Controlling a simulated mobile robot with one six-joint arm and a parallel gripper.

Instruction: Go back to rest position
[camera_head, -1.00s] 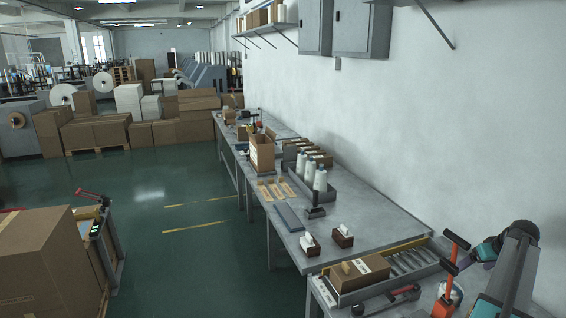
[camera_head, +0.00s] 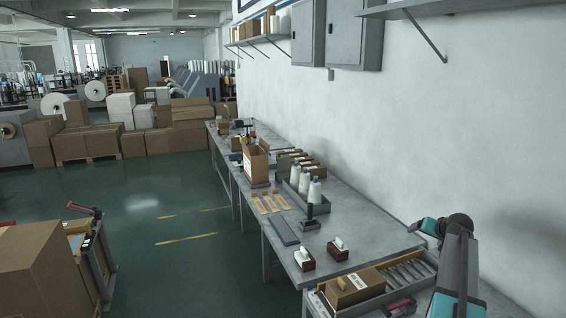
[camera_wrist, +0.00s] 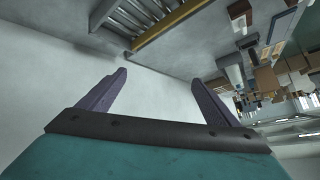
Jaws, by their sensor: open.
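My gripper (camera_wrist: 160,78) shows in the wrist view with its two purple fingers wide apart and nothing between them. The pale wall fills the space beyond the fingers. In the head view my arm (camera_head: 458,265) stands at the lower right, close to the wall and above the near end of the workbench. It hides part of the bench there. The fingers are too small in the head view to make out clearly.
The grey workbench (camera_head: 352,228) runs along the wall, with white bottles (camera_head: 314,190) and a cardboard box (camera_head: 355,286) beside metal rollers (camera_head: 407,268). A large carton (camera_head: 30,262) stands at the left. The green floor (camera_head: 140,215) between is clear.

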